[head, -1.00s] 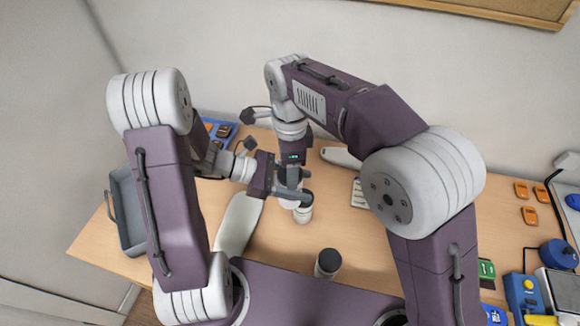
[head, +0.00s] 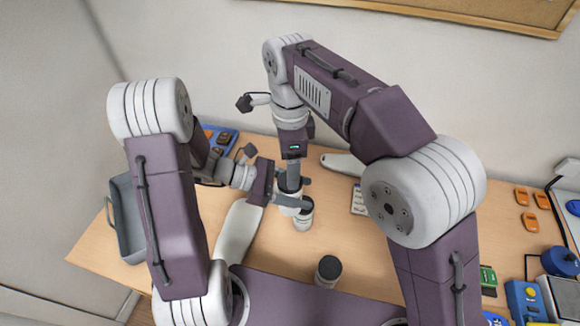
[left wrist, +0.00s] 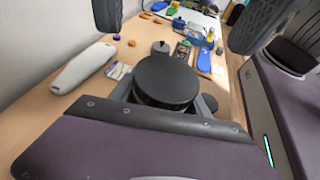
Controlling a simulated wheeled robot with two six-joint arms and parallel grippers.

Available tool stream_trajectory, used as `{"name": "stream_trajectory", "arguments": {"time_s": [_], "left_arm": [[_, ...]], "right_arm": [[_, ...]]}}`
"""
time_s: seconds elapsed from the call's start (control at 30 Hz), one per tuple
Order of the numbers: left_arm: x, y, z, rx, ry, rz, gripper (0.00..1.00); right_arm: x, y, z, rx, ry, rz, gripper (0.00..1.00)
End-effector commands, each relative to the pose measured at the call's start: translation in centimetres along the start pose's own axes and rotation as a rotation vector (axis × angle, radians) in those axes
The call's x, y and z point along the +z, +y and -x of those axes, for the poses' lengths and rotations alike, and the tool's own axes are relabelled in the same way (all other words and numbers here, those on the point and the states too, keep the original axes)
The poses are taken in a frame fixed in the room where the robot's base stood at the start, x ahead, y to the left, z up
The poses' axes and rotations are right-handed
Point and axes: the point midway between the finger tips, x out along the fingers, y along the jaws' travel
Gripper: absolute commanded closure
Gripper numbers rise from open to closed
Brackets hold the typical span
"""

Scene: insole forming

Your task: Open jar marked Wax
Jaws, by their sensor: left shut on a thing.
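My left gripper (head: 287,193) is shut on a white jar with a black lid, low over the table. The jar's lid (left wrist: 168,80) fills the middle of the left wrist view, flat and on top between the fingers. I cannot read the jar's label. My right gripper (head: 293,174) points down from above the held jar. In the left wrist view its two dark fingers stand wide apart at the top, so it is open, with nothing seen between them. Another dark-lidded white jar (head: 303,217) stands just in front of the held one.
A further dark-lidded jar (head: 327,270) stands near the front edge. White insole shapes (head: 239,232) lie on the table (head: 370,265). A grey bin (head: 127,222) is at left, a blue tray (head: 222,138) behind. Orange pieces and blue devices are at right.

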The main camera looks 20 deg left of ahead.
Motion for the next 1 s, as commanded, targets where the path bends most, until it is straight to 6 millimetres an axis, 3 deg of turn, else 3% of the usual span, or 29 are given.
{"name": "stream_trajectory", "arguments": {"time_s": [0.2,0.33,0.47,0.8,1.0], "left_arm": [[0.0,0.0,0.0,0.0,-0.001,0.0,1.0],[0.0,0.0,0.0,0.0,-0.001,0.0,1.0],[0.0,0.0,0.0,0.0,-0.001,0.0,1.0],[0.1,0.0,0.0,0.0,-0.001,0.0,1.0],[0.1,0.0,0.0,0.0,-0.001,0.0,1.0]], "right_arm": [[0.0,-0.1,3.1,-0.003,-0.001,0.0,0.28],[0.0,0.0,3.3,0.001,0.0,0.0,0.28],[0.0,0.1,2.0,0.004,0.001,0.0,0.28],[0.0,0.1,-3.8,0.003,0.001,0.0,0.28],[0.0,0.0,-4.7,0.001,0.0,0.0,0.28]]}}
